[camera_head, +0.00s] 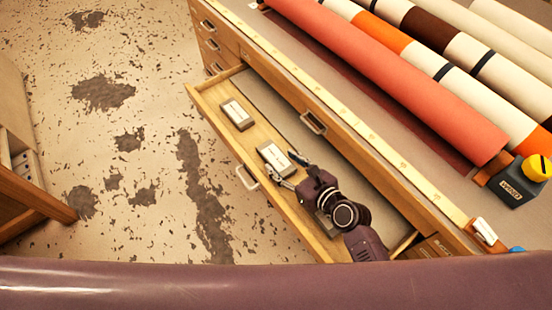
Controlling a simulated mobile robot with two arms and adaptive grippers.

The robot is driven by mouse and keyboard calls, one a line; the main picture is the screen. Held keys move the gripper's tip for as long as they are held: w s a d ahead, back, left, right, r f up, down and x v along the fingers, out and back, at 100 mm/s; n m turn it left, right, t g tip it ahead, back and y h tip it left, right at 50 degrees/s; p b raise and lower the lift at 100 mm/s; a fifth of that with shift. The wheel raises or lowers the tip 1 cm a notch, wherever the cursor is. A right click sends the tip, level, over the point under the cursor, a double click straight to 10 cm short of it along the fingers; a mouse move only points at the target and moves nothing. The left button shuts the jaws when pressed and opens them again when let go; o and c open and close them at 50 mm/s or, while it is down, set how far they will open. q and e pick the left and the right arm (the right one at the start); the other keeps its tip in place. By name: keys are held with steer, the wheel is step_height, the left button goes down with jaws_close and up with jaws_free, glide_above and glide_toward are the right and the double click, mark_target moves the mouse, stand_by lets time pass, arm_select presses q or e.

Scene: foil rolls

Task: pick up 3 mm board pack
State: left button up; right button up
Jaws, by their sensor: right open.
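One pack (237,114) lies toward the drawer's far left end. The other pack (273,157) lies nearer, right at my right gripper (291,172). The label print is too small to read, so I cannot tell which is the 3 mm board pack. My right gripper is open, its fingers at the near end of the nearer pack; I cannot tell whether they touch it. My left gripper is out of view.
The drawer belongs to a wooden cabinet whose top carries several long rolls, including a coral one (400,80). A dark box with a yellow top (535,168) stands at the right. The drawer front has a metal handle (247,177). Stained floor (150,220) lies open left.

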mark_target(276, 157)
steer(key=x, duration=0.4)
steer(key=shift+w, duration=0.15)
steer(key=c, duration=0.9)
steer(key=shift+r, duration=0.1)
steer(key=shift+c, duration=0.6)
